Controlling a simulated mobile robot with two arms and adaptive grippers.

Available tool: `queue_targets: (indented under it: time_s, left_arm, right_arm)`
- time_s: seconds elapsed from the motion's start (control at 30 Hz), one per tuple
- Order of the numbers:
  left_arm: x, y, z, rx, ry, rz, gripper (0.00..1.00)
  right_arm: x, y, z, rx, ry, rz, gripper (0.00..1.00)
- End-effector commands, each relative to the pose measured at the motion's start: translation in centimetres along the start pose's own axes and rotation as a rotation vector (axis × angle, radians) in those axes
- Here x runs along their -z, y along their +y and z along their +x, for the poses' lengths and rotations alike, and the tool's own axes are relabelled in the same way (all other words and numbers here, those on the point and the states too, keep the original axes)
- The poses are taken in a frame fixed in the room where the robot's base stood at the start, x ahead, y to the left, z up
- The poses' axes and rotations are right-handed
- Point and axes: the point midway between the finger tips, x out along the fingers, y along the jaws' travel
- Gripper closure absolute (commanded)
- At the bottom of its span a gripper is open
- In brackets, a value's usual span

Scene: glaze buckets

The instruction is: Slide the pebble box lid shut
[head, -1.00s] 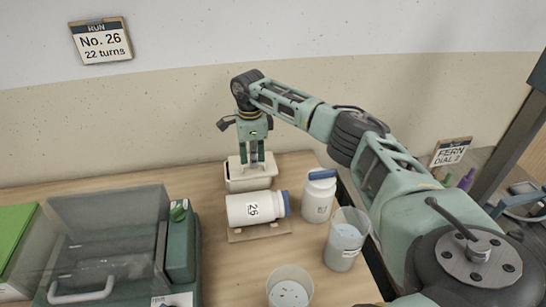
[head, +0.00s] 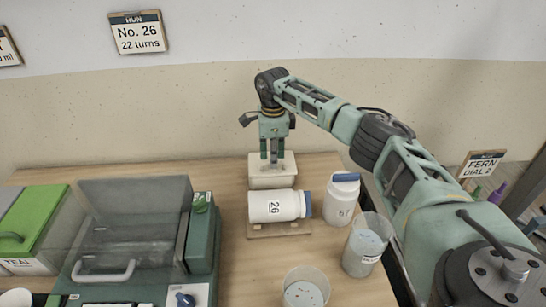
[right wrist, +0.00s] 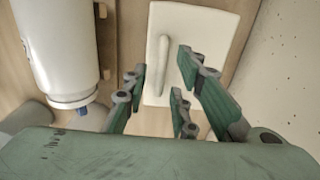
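The pebble box (head: 272,180) is a small pale box at the back of the table, below my right gripper. Its flat white lid (right wrist: 210,45) with a raised bar handle (right wrist: 164,65) fills the upper middle of the right wrist view. No opening or pebbles show there, but part of the lid is hidden by the fingers. My right gripper (head: 270,158) points down over the lid. It also shows in the right wrist view (right wrist: 160,82), its fingers apart on either side of the handle, with gaps visible. My left gripper is not in view.
A white bottle marked 26 (head: 273,207) lies on a wooden cradle (head: 280,231) just in front of the box. A blue-capped jar (head: 341,205) and a clear beaker (head: 365,248) stand to the right. A green machine with a clear cover (head: 130,215) occupies the left.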

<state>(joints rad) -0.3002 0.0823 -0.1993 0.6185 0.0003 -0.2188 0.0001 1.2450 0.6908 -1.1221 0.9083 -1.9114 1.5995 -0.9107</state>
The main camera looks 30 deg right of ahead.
Motion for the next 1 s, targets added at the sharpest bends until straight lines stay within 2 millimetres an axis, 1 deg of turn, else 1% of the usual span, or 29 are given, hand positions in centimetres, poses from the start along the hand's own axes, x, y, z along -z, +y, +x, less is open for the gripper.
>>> queue_targets:
  time_s: [0.17, 0.4, 0.53, 0.6, 0.73, 1.0]
  left_arm:
    - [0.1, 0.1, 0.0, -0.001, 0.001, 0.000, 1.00]
    - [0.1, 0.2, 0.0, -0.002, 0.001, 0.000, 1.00]
    - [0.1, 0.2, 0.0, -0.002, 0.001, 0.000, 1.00]
    - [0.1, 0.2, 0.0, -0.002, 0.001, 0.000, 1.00]
    - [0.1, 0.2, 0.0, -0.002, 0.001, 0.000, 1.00]
    - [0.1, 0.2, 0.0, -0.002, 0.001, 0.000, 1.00]
  right_arm:
    - [-0.1, -0.1, -2.8, 0.004, -0.003, -0.001, 0.74]
    - [-0.1, -0.1, -7.9, 0.003, -0.002, 0.000, 0.74]
    - [-0.1, 0.0, -10.0, 0.001, -0.002, 0.000, 0.74]
    - [-0.1, 0.0, -10.8, 0.001, -0.001, -0.001, 0.74]
    - [0.0, 0.0, -11.6, 0.000, 0.000, -0.001, 0.74]
    - [0.0, 0.0, -11.7, -0.001, 0.000, -0.001, 0.74]
